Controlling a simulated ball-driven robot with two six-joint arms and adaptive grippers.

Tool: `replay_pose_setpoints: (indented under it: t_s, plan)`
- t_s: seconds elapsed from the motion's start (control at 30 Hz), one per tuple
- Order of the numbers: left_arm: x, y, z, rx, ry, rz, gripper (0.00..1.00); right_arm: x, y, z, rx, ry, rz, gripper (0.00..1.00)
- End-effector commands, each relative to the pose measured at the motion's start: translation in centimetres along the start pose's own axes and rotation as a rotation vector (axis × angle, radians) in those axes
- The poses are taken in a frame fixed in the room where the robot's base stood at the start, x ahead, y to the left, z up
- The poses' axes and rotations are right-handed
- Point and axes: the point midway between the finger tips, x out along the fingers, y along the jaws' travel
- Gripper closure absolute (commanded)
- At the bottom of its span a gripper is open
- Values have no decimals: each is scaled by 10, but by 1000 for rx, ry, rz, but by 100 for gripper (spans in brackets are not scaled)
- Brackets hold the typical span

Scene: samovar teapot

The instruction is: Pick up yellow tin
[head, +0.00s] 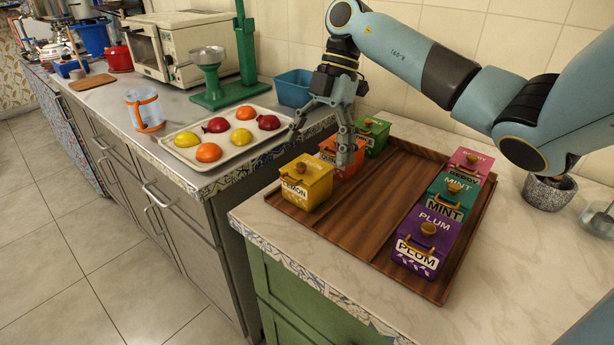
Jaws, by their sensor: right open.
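The yellow tin (306,184), labelled LEMON, stands upright at the near left corner of the wooden tray (357,205). My right gripper (320,146) is open, with its fingers pointing down and spread. My left gripper is not in view.
A green tin (373,137) stands behind the orange one. Purple (427,243), teal (452,198) and pink (470,164) tins line the tray's right side. The tray's middle is clear. A pale tray of fruit (272,148) and a blue bin (293,89) are on the left counter.

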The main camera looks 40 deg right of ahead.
Motion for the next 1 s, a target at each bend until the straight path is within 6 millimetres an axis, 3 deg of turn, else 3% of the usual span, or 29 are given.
replay_pose_setpoints:
  t_s: [0.2, 0.53, 0.83, 1.0]
  plan:
    - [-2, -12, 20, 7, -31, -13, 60, 22, 0, 0, 1, 0, 0, 2]
    - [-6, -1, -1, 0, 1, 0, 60, 68, -2, -4, 1, 1, -1, 2]
    - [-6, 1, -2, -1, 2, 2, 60, 73, -2, -4, 0, -1, 0, 2]
    - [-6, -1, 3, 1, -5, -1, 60, 73, -2, -4, 0, -1, 0, 24]
